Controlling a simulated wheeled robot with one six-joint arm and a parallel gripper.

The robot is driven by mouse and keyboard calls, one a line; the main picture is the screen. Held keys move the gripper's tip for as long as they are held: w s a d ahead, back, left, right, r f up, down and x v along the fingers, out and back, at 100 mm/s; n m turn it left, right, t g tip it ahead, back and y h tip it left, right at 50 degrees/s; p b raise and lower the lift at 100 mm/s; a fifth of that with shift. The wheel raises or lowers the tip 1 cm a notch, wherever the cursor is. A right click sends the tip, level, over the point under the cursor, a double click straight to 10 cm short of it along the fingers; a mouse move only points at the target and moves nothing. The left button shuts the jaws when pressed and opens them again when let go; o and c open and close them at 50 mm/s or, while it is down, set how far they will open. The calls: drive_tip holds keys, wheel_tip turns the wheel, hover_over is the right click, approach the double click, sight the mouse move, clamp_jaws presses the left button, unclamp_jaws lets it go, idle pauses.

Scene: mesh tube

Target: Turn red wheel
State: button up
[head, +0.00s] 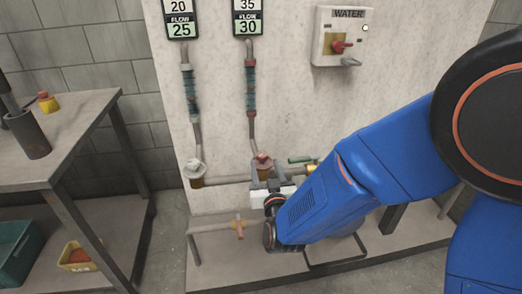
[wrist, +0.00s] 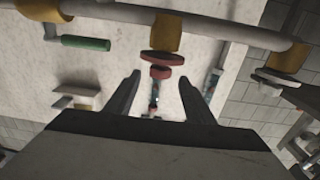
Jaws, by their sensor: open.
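The red wheel (head: 262,160) sits at the lower end of the right-hand hose, on the low pipe in front of the white panel. In the wrist view the red wheel (wrist: 162,57) shows just beyond the fingertips, roughly centred between them, below a brass fitting. My gripper (head: 267,183) is close to the wheel in the head view, partly hidden by my blue arm. In the wrist view my gripper (wrist: 159,77) is open, with its two dark fingers apart and no object held. Whether a finger touches the wheel, I cannot tell.
A pale wheel (head: 193,166) stands left on the same pipe, a green handle (head: 301,159) right. An orange-handled tap (head: 239,228) sits lower. A WATER switch box (head: 342,36) hangs above. A workbench (head: 75,125) stands at the left.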

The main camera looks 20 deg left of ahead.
sight(261, 152)
drive_tip(key=x, duration=1)
drive_tip(key=shift+a, duration=0.1)
drive_tip(key=c, duration=1.1)
